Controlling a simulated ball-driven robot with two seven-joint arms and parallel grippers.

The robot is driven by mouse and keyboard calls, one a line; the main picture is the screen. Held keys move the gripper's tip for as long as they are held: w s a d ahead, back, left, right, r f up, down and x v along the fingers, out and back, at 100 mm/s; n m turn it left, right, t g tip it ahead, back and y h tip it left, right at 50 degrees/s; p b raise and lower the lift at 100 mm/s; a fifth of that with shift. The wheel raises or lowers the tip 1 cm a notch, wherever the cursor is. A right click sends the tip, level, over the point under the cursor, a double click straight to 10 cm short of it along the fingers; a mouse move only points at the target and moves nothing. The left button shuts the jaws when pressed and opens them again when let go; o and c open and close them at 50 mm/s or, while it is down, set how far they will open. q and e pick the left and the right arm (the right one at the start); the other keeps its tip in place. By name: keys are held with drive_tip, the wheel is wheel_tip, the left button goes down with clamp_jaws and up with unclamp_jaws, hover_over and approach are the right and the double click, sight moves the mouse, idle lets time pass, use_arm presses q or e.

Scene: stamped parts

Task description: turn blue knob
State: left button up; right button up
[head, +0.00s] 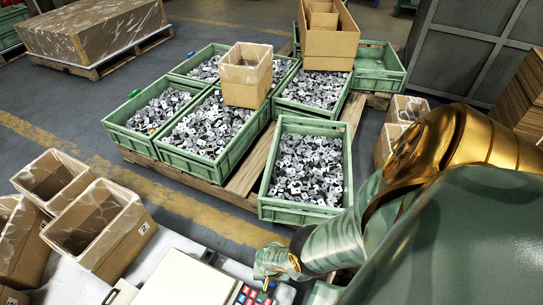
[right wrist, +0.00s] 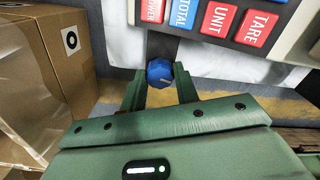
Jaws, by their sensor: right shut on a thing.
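The blue knob (right wrist: 160,72) shows in the right wrist view, just below the panel of a device with labelled buttons. It is round, with a pale mark on its face. My right gripper (right wrist: 160,85) has one finger on each side of it and is shut on it. In the head view my right gripper (head: 268,279) is at the bottom centre, beside the device's button panel (head: 247,295). The knob is mostly hidden there by the gripper. My left gripper is not in view.
A cardboard box (right wrist: 35,70) stands close on the left. In the head view, green crates (head: 303,212) of metal parts stand on a pallet behind, and open boxes (head: 100,230) stand at left.

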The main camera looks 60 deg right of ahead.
drive_tip(key=shift+d, duration=0.1)
idle(0.4)
drive_tip(key=o, duration=0.9)
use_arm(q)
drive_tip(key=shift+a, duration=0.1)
use_arm(e)
drive_tip(key=shift+o, duration=0.4)
